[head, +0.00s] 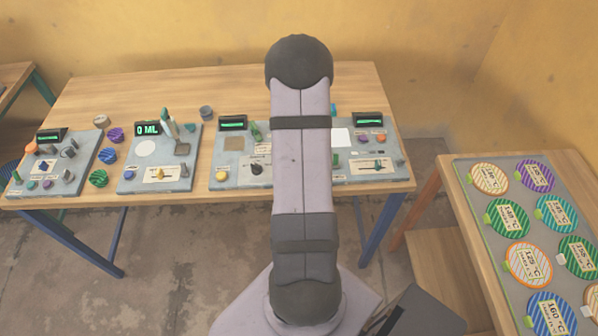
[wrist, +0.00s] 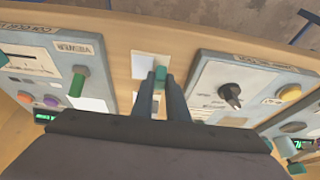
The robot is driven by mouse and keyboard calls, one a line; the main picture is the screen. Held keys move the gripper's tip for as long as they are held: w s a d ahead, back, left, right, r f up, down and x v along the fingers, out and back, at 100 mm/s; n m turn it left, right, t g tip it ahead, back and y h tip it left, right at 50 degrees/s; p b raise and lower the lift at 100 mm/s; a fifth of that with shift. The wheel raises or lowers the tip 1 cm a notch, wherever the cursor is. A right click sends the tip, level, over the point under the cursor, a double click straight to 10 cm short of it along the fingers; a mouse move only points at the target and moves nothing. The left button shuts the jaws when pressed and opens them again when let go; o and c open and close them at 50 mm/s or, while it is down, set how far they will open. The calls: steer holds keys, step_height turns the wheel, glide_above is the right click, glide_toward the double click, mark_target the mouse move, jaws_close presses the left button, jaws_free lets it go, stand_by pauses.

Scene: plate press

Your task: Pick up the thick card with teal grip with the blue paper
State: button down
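In the wrist view my gripper (wrist: 160,78) points down over the table strip between two grey panels. A small teal grip (wrist: 160,75) shows between its two fingertips, with little or no gap on either side. I cannot tell whether the fingers press on it. A pale, near-white card (wrist: 143,65) lies flat around the fingertips, partly hidden by them. Another pale piece (wrist: 200,112) shows just right of the fingers; I cannot tell whether it is paper or card. In the head view my arm hides my gripper. A small teal piece (head: 333,107) shows beside the arm.
In the wrist view a left panel (wrist: 30,88) carries a green grip (wrist: 78,82) and buttons. A right panel (wrist: 215,78) carries a dark knob (wrist: 230,95). In the head view several panels line the wooden table (head: 110,90). A tray of striped discs (head: 468,180) stands at right.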

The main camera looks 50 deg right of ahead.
step_height(320, 180, up, 10)
steer(key=p, duration=0.7)
steer(key=shift+p, duration=0.3)
